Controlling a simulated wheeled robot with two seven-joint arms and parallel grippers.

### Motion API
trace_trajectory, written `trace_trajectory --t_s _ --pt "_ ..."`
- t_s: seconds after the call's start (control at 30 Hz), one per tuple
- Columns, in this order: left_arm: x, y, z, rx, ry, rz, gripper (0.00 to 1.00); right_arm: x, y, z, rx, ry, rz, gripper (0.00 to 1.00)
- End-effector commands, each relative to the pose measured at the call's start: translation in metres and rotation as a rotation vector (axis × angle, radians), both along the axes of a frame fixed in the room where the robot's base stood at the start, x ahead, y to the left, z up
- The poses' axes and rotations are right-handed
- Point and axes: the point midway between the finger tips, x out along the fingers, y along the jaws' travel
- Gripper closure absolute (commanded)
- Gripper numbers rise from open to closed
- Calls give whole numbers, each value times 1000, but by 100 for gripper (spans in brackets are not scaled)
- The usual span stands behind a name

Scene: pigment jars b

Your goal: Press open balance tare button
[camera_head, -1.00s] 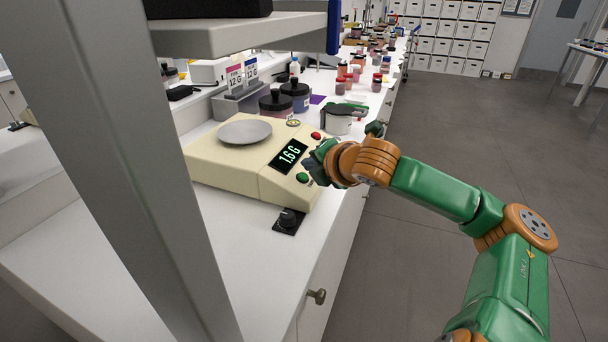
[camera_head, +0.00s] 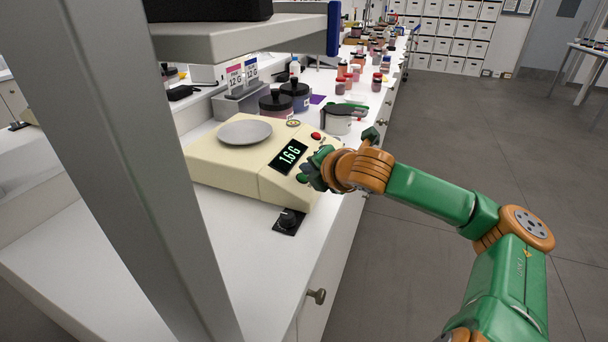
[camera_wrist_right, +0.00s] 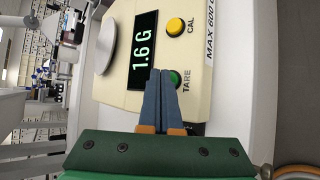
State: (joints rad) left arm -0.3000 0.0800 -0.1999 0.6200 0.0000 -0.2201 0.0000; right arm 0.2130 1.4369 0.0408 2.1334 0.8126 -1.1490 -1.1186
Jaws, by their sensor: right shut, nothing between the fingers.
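The cream balance (camera_head: 225,165) stands on the white bench, with a round grey pan (camera_head: 245,132) on top. Its display (camera_head: 288,156) reads 1.6 G. In the right wrist view, the green button (camera_wrist_right: 176,79) beside the word TARE is partly behind my right fingertips (camera_wrist_right: 160,74). A yellow button (camera_wrist_right: 176,26) is marked CAL. In the head view my right gripper (camera_head: 309,174) is over the balance's front right corner and hides the green button. Its fingers are together and empty. I cannot tell whether they touch the button. My left gripper is not in view.
A grey post (camera_head: 150,170) crosses the left foreground. The floor right of the bench is clear.

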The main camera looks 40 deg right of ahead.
Motion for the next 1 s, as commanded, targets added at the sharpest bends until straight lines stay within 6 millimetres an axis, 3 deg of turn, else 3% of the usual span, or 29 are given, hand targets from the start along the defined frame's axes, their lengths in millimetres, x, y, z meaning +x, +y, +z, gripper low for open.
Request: trace_trajectory --t_s 0.67,1.0 --pt "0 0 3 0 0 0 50 2 1 -6 1 1 0 100" --pt "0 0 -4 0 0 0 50 -3 -2 11 -1 0 0 100"
